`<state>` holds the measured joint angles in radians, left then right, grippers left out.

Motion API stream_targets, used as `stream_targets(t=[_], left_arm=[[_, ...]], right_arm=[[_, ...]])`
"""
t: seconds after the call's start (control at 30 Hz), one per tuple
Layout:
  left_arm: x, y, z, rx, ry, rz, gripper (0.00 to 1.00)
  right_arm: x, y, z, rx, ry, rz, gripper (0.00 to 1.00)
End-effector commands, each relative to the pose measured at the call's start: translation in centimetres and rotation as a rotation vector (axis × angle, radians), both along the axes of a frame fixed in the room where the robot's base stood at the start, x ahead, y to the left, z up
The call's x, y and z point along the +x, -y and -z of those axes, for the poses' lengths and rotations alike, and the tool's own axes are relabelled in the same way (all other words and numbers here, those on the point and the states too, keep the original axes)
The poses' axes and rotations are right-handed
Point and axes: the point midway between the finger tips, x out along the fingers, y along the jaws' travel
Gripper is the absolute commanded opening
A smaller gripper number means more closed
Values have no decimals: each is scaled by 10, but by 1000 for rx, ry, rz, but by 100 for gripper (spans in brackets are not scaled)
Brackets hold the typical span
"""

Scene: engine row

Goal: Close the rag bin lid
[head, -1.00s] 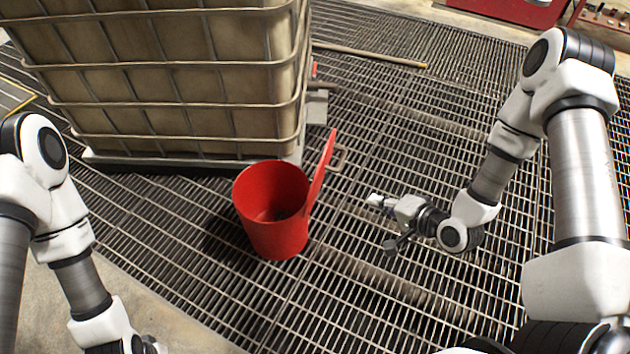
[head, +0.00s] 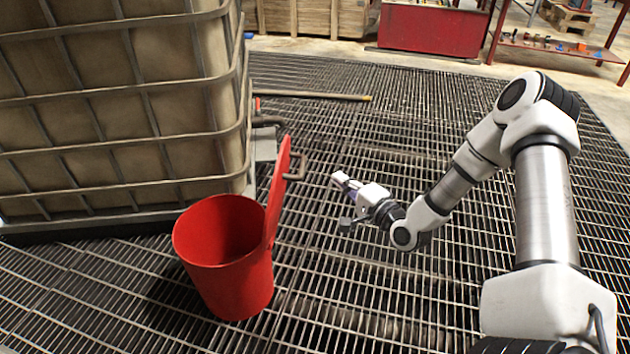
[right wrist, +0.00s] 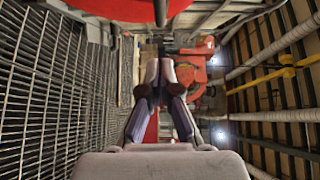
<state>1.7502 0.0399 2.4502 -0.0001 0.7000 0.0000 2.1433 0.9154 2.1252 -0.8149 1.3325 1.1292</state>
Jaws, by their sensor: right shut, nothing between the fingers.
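The red rag bin (head: 225,285) stands upright on the floor grating in the head view, its round mouth open. Its red lid (head: 278,190) stands raised, nearly upright and almost edge-on, at the bin's right side. A dark handle (head: 298,166) sticks out from the lid's right face. My right gripper (head: 341,181) is shut and empty, to the right of the lid and apart from it. Its closed fingers also show in the right wrist view (right wrist: 166,75). A red surface (right wrist: 105,7) is at the top of that view; I cannot tell which part it is. My left gripper is out of view.
A large caged tank (head: 120,120) stands close behind and left of the bin. A pole (head: 310,95) lies on the grating beyond. A red cabinet (head: 430,30) and a low shelf (head: 555,45) stand at the back. The grating right of the bin is clear.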

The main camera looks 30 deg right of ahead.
Motion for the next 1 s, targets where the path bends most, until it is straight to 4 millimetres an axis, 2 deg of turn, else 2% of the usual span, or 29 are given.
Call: stream_targets(t=[0.03,0.17,0.33,0.5,1.0], left_arm=[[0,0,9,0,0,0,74],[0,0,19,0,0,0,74],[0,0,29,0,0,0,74],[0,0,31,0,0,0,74],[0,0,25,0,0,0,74]], right_arm=[[11,-2,4,-6,2,-4,0],[39,-5,4,-5,1,-4,0],[57,-27,4,-2,-1,-4,0],[63,-34,2,1,-1,-1,0],[66,-38,-4,-17,-16,-1,0]])
